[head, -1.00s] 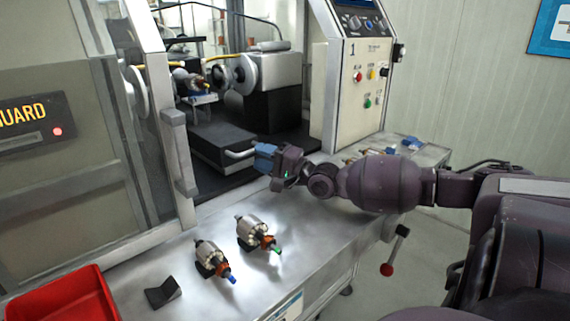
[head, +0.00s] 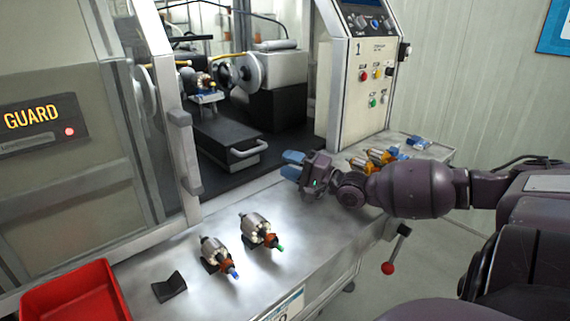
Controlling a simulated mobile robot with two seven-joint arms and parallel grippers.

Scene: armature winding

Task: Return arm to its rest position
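My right arm (head: 415,189) reaches in from the right over the steel table. Its gripper (head: 291,165) with blue fingertips is above the table's back part, just right of the machine opening. The fingers look apart with nothing between them. It is clear of the black slide's white handle (head: 248,152), to the handle's right. My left gripper is not in the view.
Two armatures (head: 216,252) (head: 258,229) lie on the steel table (head: 225,297) beside an empty black cradle (head: 169,287) and a red bin (head: 70,301). More armatures (head: 375,157) lie behind my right arm. The control panel (head: 362,75) stands at the back. A red-knobbed lever (head: 388,268) hangs at the table's front.

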